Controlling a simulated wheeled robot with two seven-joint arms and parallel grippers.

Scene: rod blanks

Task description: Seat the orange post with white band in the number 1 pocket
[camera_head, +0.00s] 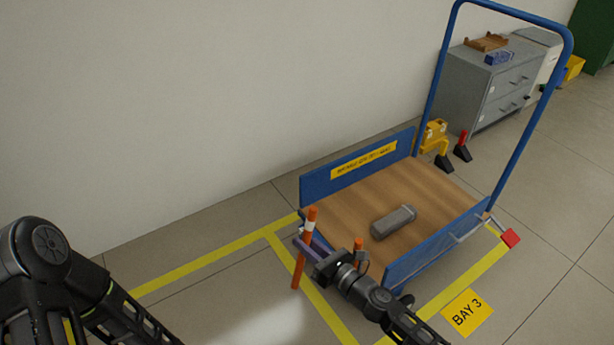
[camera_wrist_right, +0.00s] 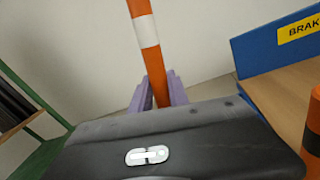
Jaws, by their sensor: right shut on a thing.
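An orange post with a white band (camera_head: 309,225) is near the trolley's near left corner, tilted slightly. My right gripper (camera_head: 305,242) has purple fingers shut on it just below the white band. The wrist view shows the post (camera_wrist_right: 148,40) between the purple fingers (camera_wrist_right: 158,92). Its lower end in the head view hangs past the deck edge, over the floor. I cannot make out the number 1 pocket. My left arm shows at the lower left, but its gripper is not in view.
A blue trolley with a wooden deck (camera_head: 350,205) carries a grey cylinder (camera_head: 393,222). A second orange post (camera_head: 358,244) stands near my right wrist; its dark band shows in the wrist view (camera_wrist_right: 314,130). Grey drawers (camera_head: 490,85) stand behind. Floor at left is clear.

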